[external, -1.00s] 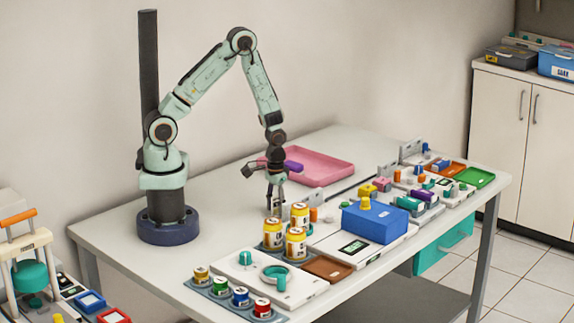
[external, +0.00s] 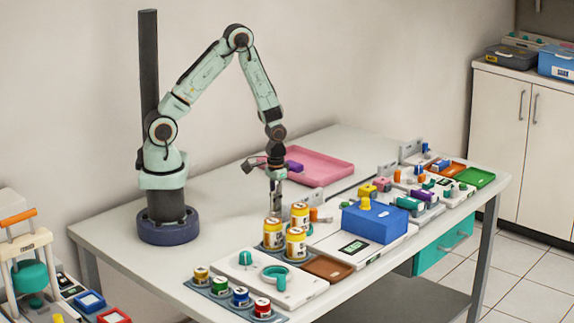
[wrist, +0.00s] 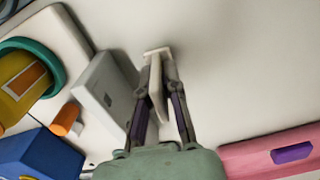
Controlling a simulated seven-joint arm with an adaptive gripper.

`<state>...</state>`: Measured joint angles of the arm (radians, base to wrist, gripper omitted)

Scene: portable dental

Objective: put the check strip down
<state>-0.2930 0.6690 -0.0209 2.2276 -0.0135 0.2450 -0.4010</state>
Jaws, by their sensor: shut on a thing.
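The check strip (wrist: 156,75) is a thin, pale piece, seen in the wrist view between my fingertips. My gripper (wrist: 160,85) is shut on it, and the strip's pale end shows at the tips. In the external view my gripper (external: 275,203) points down over the table, just behind the yellow jars (external: 297,243). The strip cannot be made out there, and the jars partly hide the fingertip area. I cannot tell whether the strip touches the table.
A grey upright block (wrist: 106,95) and an orange cylinder (wrist: 66,119) stand left of my gripper in the wrist view. The blue box (external: 374,222) is to the right externally. A pink tray (external: 330,172) lies behind. Bare table (wrist: 235,65) is right of the fingertips.

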